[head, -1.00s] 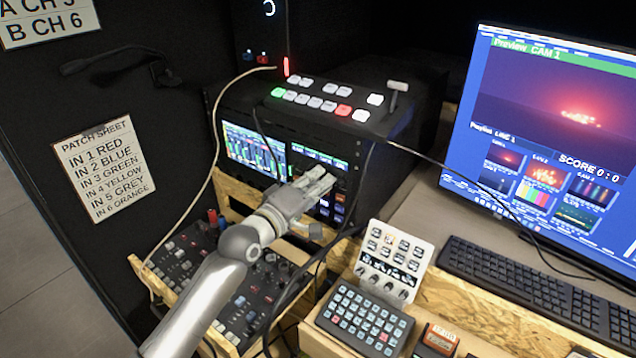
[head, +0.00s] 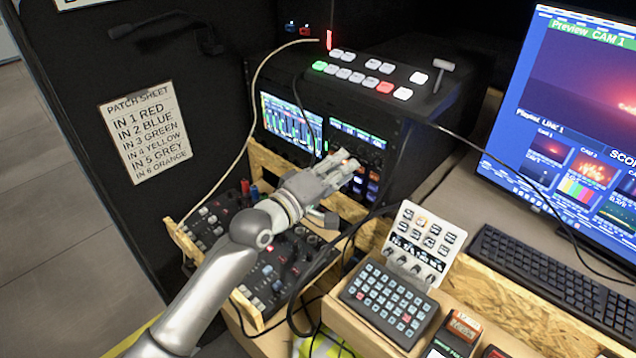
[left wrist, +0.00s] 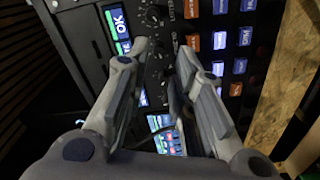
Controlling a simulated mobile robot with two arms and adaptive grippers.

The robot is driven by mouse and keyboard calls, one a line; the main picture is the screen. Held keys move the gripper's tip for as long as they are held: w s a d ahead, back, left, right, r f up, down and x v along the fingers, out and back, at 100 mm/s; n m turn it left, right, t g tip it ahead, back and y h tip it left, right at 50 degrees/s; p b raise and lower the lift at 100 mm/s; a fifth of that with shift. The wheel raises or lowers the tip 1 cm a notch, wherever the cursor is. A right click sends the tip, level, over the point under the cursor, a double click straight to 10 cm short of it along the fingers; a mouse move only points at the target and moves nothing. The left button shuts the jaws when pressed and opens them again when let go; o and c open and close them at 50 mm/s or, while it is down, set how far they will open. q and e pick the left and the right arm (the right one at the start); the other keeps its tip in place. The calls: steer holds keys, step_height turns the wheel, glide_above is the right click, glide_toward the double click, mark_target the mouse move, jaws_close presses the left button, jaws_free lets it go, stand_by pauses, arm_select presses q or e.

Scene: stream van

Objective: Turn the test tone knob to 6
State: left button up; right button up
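My left gripper (head: 342,168) is in front of the right-hand panel of the black rack unit and hides part of it in the head view. In the left wrist view its two fingers (left wrist: 163,52) are apart, with small dark knobs (left wrist: 165,46) showing in the gap between the tips. Another round knob (left wrist: 153,17) with a scale around it sits just beyond them. I cannot read which one is the test tone knob or where its pointer stands. I cannot tell whether a finger touches a knob. My right gripper is not in view.
Orange, blue and white buttons (left wrist: 219,40) lie right of the knobs. A switcher (head: 365,75) tops the rack. A mixer (head: 265,285), keypad (head: 390,303) and white control panel (head: 424,240) are below. A cable (head: 255,100) hangs at the rack's left; a monitor (head: 580,120) stands right.

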arm_select(q)
steer(key=v, duration=0.7)
steer(key=shift+s+a, duration=0.2)
